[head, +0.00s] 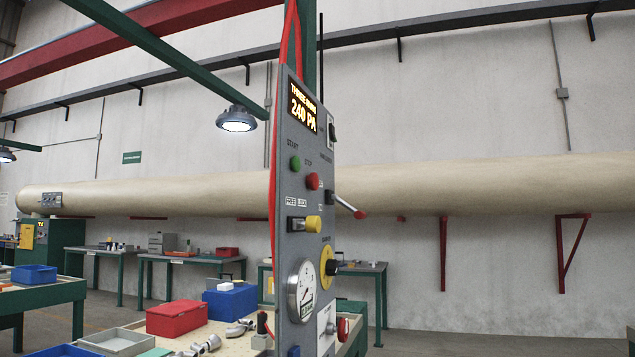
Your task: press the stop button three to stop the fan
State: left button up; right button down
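A grey control panel (304,230) stands upright near the middle of the head view, seen at a steep angle. Its lit display (302,104) reads "240 PA", with an upper line that looks like "THREE RUNS". Below it are a green button (295,163) under the label START and a red button (312,181) under the label STOP. Nothing touches either button. The fan itself cannot be made out. Neither of my grippers shows in the head view.
A bench below holds a red box (176,319), a blue box (230,302) and metal parts. A long beige duct (480,187) runs along the wall.

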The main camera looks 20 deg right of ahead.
aim_at(312, 180)
jog(key=u, duration=1.15)
jog(key=k, duration=0.45)
jog(key=z, duration=0.85)
